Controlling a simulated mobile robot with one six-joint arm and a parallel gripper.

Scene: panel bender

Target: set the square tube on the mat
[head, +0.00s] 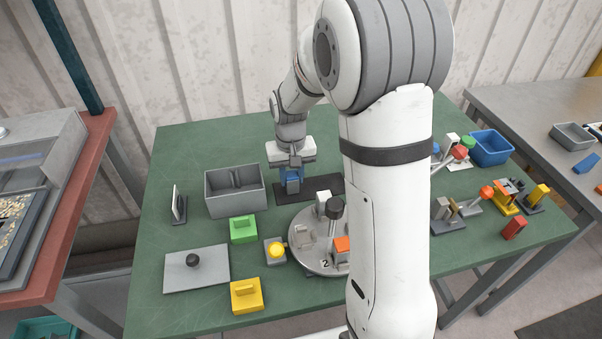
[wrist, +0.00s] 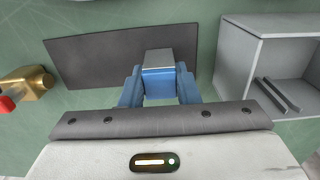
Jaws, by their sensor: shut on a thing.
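My gripper (head: 292,184) is over the left end of the dark mat (head: 322,186) in the head view. In the wrist view my gripper (wrist: 158,84) has its blue fingers shut on the square tube (wrist: 158,57), which shows a grey face above a blue one. The tube overlaps the near right part of the mat (wrist: 95,63) in that view. I cannot tell whether the tube touches the mat. In the head view the tube is not clearly distinguishable from the fingers.
A grey open bin (head: 235,192) stands close left of my gripper; it also shows in the wrist view (wrist: 238,60). A round turntable (head: 306,258) is in front of the mat. A brass-coloured part with a red end (wrist: 28,86) lies left of the mat in the wrist view.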

